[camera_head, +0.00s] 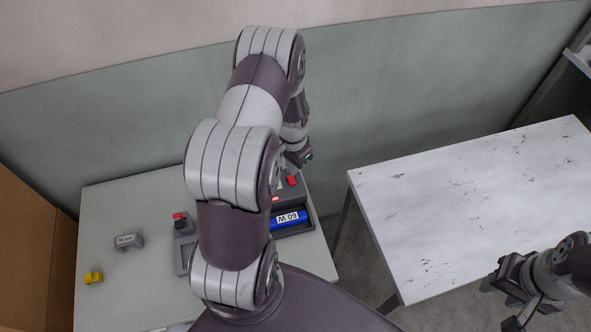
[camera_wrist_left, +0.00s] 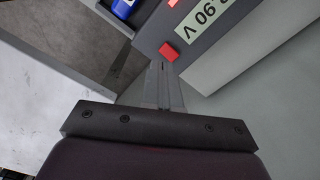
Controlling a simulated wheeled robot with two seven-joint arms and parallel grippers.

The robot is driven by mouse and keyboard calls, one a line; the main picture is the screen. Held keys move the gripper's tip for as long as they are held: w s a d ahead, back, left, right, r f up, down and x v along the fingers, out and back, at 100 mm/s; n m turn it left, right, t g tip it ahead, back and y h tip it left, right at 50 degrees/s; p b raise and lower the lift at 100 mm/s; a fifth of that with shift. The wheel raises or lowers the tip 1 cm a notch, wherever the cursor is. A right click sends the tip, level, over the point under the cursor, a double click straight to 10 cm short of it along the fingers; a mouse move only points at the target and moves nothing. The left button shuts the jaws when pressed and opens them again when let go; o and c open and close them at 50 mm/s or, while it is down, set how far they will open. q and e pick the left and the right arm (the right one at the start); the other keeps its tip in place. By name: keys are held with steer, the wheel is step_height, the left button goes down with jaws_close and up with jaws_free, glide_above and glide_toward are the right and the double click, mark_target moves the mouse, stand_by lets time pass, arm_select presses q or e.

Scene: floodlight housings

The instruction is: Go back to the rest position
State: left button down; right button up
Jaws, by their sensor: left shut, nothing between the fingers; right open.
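My left gripper (camera_head: 300,158) hangs from my arm over the back right of the grey table, just above a dark grey device (camera_head: 297,198). In the left wrist view its fingers (camera_wrist_left: 163,66) are shut, with nothing between them. Their tips are close to a red button (camera_wrist_left: 169,50) on the device; I cannot tell whether they touch it. The red button also shows in the head view (camera_head: 292,180). My right gripper (camera_head: 508,300) is open and empty at the lower right, by the white table's front edge.
A blue housing marked 60 W (camera_head: 289,219) lies in the device. A grey fixture with a red top (camera_head: 182,228), a grey block (camera_head: 128,242) and a yellow block (camera_head: 93,278) stand on the grey table (camera_head: 120,205). The white table (camera_head: 470,200) is bare. My left arm hides the table's middle.

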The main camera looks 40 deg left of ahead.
arm_select(q)
steer(key=s+d+r+b, duration=0.1)
steer(key=s+d+r, duration=0.4)
steer(key=d+r, duration=0.2)
steer(key=s+d+r+n+t+b, duration=0.1)
steer(key=s+d+r+b, duration=0.1)
steer(key=s+d+r, duration=0.3)
steer(key=d+r, duration=0.3)
steer(key=shift+n, duration=0.3)
steer(key=shift+s+d, duration=0.15)
steer(key=shift+s, duration=0.05)
